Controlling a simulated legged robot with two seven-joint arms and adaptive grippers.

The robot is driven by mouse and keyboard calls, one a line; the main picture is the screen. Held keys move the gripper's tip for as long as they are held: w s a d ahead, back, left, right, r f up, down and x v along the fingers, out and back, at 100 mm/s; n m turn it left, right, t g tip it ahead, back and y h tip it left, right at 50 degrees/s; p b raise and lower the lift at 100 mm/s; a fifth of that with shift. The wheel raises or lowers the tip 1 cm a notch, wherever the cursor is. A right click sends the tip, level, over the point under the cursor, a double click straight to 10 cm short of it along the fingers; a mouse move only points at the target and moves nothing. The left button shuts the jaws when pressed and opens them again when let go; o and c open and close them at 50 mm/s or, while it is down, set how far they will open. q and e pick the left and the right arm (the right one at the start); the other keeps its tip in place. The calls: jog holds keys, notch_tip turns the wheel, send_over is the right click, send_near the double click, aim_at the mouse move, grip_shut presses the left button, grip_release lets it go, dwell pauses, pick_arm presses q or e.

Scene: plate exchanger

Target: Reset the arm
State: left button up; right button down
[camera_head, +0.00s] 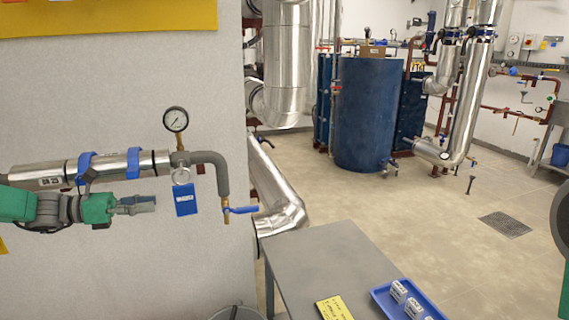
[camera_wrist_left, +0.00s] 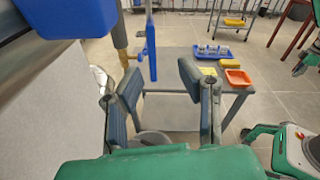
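My left arm comes in from the left in the head view. Its gripper (camera_head: 140,204) is in front of the grey wall, just below the insulated pipe (camera_head: 110,167) and left of the blue tag (camera_head: 186,199). In the left wrist view the two fingers of my left gripper (camera_wrist_left: 160,82) stand wide apart with nothing between them.
A pressure gauge (camera_head: 176,119) and a blue-handled valve (camera_head: 240,209) are close right of my left gripper. A grey table (camera_head: 318,262) below holds a blue tray (camera_head: 378,296) and a yellow label (camera_head: 334,308). An orange bin (camera_wrist_left: 238,77) also sits on it. Open floor lies beyond.

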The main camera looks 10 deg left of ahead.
pick_arm(q)
jog(key=s+d+f+m+g+y, duration=0.3)
jog(key=s+d+f+m+g, duration=0.15)
jog(key=d+f, duration=0.7)
jog(key=s+d+f+m+g+y, duration=0.2)
jog(key=s+f+m+y, duration=0.15)
jog(key=s+f, duration=0.3)
jog(key=s+d+f+m+g+y, duration=0.2)
jog(key=s+f+m+g+y, duration=0.15)
jog(key=s+f, duration=0.35)
jog(key=s+f+m+y, duration=0.2)
jog(key=s+m, duration=0.6)
jog(key=s+d+f+m+t+y+p, duration=0.1)
jog(key=s+f+m+y, duration=0.1)
jog(key=s+m, duration=0.6)
jog(key=shift+s+d+f, duration=0.25)
jog(key=shift+s+f, duration=0.1)
jog(key=shift+s, duration=0.4)
jog(key=shift+w, duration=0.1)
